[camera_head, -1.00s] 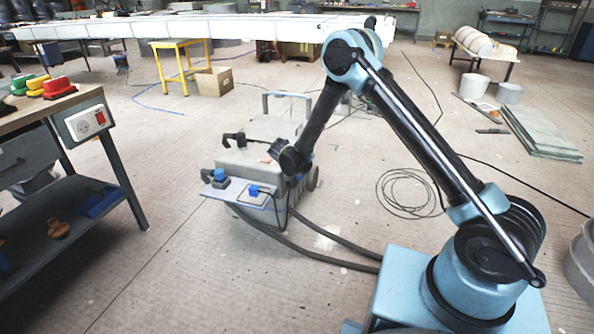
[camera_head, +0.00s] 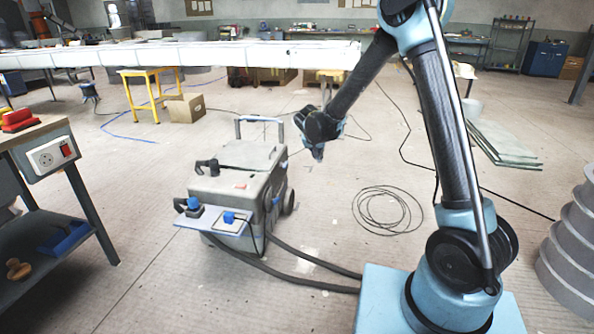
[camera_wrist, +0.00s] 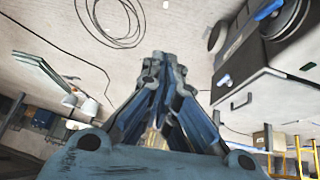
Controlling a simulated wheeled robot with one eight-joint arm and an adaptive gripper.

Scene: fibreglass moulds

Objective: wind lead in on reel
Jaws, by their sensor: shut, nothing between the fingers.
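A black lead (camera_head: 388,210) lies in loose loops on the floor, right of a grey wheeled machine (camera_head: 262,195). The loops also show at the top of the wrist view (camera_wrist: 115,22). The machine has a pale bar handle, a black fitting (camera_head: 207,167) on top and a blue-edged front shelf with blue knobs. I cannot make out a reel for certain. My gripper (camera_head: 318,155) hangs in the air, right of the machine in the picture and apart from it. In the wrist view its fingers (camera_wrist: 165,65) come together with nothing between them.
Two dark hoses (camera_head: 300,270) run from the machine toward my base. A workbench (camera_head: 65,195) with a socket stands at left. A long white mould (camera_head: 180,55) spans the back. A cardboard box (camera_head: 185,107) and stacked sheets (camera_head: 500,143) are on the floor. Grey ribbed rings (camera_head: 572,235) stand at right.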

